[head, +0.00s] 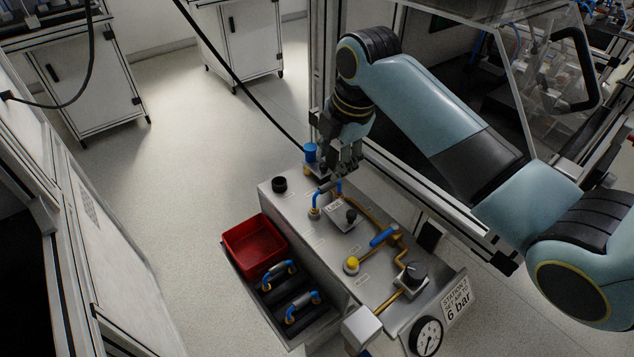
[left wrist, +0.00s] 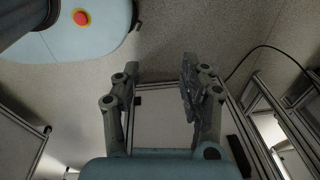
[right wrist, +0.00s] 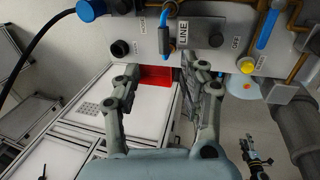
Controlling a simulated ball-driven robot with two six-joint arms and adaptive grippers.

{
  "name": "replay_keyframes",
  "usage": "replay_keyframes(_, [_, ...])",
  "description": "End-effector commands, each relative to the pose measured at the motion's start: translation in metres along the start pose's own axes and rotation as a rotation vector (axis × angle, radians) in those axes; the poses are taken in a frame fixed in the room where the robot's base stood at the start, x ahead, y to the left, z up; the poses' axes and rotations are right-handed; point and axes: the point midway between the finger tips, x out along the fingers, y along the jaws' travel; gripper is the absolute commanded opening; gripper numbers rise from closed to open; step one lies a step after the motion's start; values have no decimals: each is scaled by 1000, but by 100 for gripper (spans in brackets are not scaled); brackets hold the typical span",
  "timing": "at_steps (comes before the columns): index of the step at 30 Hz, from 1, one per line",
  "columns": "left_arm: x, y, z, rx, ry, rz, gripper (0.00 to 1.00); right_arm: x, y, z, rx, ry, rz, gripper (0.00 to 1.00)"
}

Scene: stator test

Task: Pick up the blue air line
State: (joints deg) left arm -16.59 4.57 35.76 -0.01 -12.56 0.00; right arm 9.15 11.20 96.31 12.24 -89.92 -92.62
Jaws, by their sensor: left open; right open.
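The blue air line (head: 317,197) is a short bent blue tube with a grey sleeve, fitted on top of the metal station near its "LINE" label. It also shows in the right wrist view (right wrist: 164,42), beyond the fingertips and roughly in line with the gap between them. My right gripper (head: 347,165) points down close above the line's far end, partly hiding it. Its two fingers (right wrist: 160,78) are apart with nothing between them. My left gripper (left wrist: 157,88) is open and empty, away from the station; the head view does not show it.
Two similar blue-ended tubes (head: 278,274) (head: 303,307) lie in a dark tray beside a red bin (head: 254,246). The station top carries a blue-handled valve (head: 384,236), a yellow knob (head: 351,264), a black knob (head: 411,274) and brass pipes. A gauge (head: 426,337) is at the front.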

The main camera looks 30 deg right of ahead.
Motion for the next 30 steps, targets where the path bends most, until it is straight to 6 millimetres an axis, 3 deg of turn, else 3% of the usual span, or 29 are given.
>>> replay_keyframes(6, [4,0,13,1,-16,0,44,38,0,0,-10,3,-5,43])
replay_keyframes(11, [5,1,27,2,-38,1,44,52,0,0,-9,1,-1,43])
replay_keyframes(21, [10,1,9,1,-11,0,44,98,-3,-1,-8,2,-2,43])
replay_keyframes(30, [10,1,7,1,-8,0,44,103,-3,-1,-9,1,0,43])
